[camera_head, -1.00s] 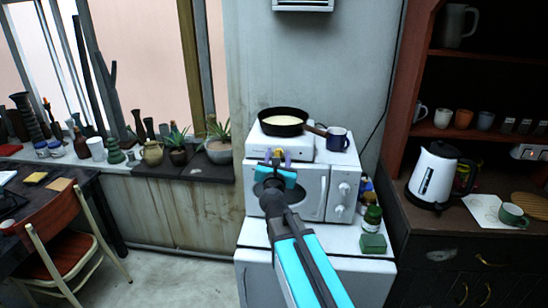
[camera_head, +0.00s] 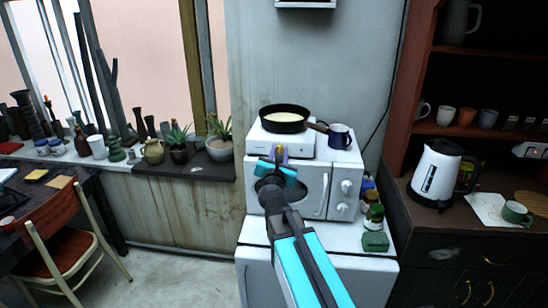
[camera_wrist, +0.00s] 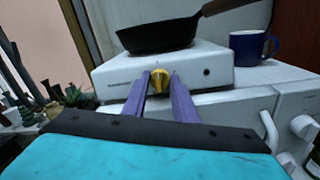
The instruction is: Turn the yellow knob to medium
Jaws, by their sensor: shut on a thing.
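The yellow knob (camera_wrist: 158,80) is on the front face of a white hot plate (camera_wrist: 110,78), which stands on top of a white microwave. A dark frying pan (camera_head: 285,119) with pale contents sits on the hot plate. My gripper (camera_wrist: 160,84) has its two purple fingers on either side of the knob, shut on it. In the head view my gripper (camera_head: 281,153) reaches the hot plate's front and mostly hides the knob. The knob's exact setting cannot be read.
A blue mug (camera_head: 340,136) stands right of the hot plate, near the pan's handle. The microwave (camera_head: 310,187) is below. A green bottle (camera_head: 374,216) stands to its right. A kettle (camera_head: 434,172) is on the dark cabinet. Potted plants (camera_head: 219,138) line the sill at left.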

